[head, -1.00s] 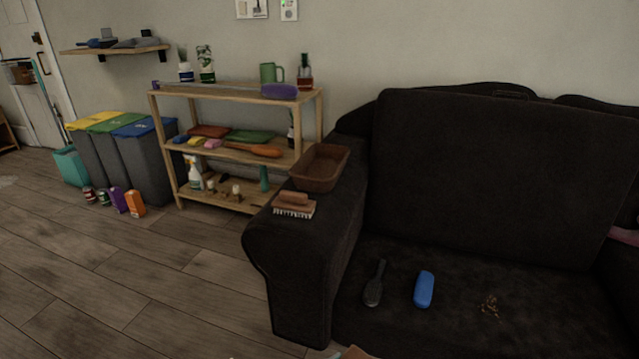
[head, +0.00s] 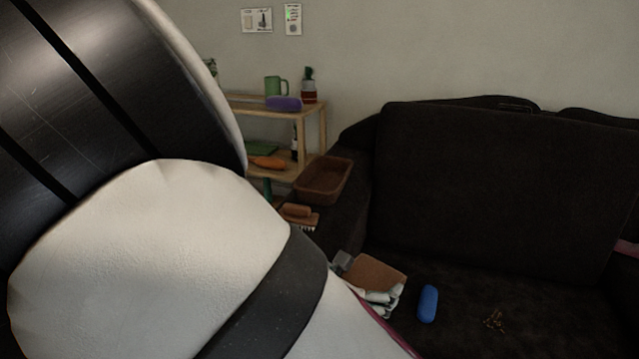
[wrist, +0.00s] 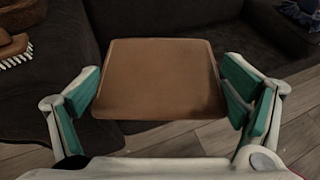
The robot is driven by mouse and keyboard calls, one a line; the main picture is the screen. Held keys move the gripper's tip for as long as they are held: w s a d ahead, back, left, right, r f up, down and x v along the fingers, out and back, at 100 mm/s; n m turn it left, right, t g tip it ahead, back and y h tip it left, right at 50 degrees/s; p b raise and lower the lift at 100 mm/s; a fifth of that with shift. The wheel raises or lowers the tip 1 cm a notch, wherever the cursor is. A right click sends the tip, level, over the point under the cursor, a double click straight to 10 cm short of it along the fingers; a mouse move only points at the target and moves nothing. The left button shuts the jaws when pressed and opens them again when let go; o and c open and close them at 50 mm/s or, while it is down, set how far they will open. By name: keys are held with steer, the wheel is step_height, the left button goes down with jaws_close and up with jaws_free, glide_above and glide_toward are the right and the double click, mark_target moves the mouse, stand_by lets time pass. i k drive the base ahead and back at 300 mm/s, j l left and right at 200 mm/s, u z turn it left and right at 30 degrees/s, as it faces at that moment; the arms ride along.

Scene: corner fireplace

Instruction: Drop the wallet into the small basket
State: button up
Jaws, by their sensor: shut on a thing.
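The wallet is a flat tan-brown rectangle (wrist: 160,80) between the teal pads of my gripper (wrist: 162,98) in the wrist view. My gripper is shut on it, with a pad at each side edge. In the head view the wallet (head: 374,272) is held above the sofa seat, below and right of the basket, and my gripper (head: 372,285) is partly hidden behind my arm. The small basket (head: 323,181) is a brown, open rectangular one on the sofa's left armrest. A brown basket-like edge (wrist: 22,14) shows at the wrist view's top left corner.
A wooden brush (head: 299,214) with pale bristles lies on the armrest in front of the basket. A blue case (head: 428,304) and small crumbs (head: 494,320) lie on the dark sofa seat (head: 540,290). A wooden shelf (head: 312,128) stands behind. My arm covers the left side.

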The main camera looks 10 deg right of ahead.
mark_target(326, 185)
steer(key=i+j+z, duration=0.15)
steer(key=z, duration=0.65)
steer(key=i+j+z, duration=0.2)
steer(key=j+z, duration=0.15)
steer(key=j, duration=0.6)
steer(key=j+z, duration=0.35)
steer(key=j, duration=0.65)
steer(key=i, duration=0.05)
